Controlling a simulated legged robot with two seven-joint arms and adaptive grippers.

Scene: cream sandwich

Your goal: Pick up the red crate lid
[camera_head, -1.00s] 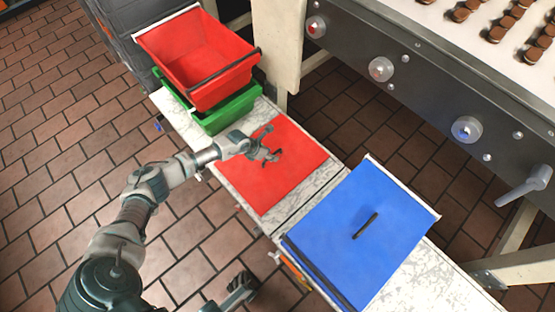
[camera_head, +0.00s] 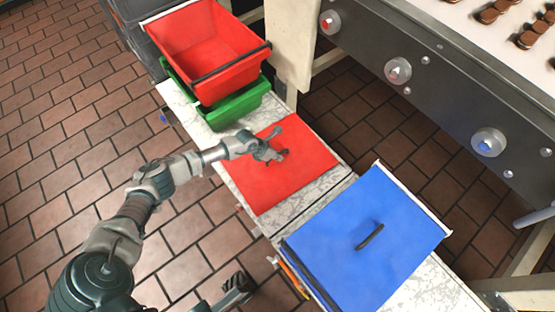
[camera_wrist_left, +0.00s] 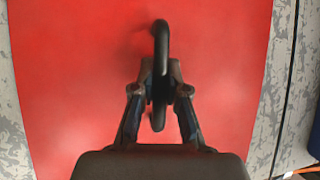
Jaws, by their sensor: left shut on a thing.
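The red crate lid (camera_head: 285,180) lies flat on the worn white bench and fills most of the left wrist view (camera_wrist_left: 75,80). A dark handle (camera_wrist_left: 161,45) stands up from its middle. My left gripper (camera_head: 277,157) is over the lid's middle, at the handle. In the left wrist view its fingers (camera_wrist_left: 160,90) are closed on the handle from both sides. The fingers hide part of the handle. Of my right gripper, only a dark part at the bottom of the head view may show (camera_head: 236,287); its jaws cannot be made out.
An open red crate (camera_head: 215,55) sits on a green crate (camera_head: 235,108) at the bench's far end. A blue lid (camera_head: 345,225) with a dark handle lies on the near right. A machine (camera_head: 425,80) with a belt of cookies stands to the right. Brick floor lies left.

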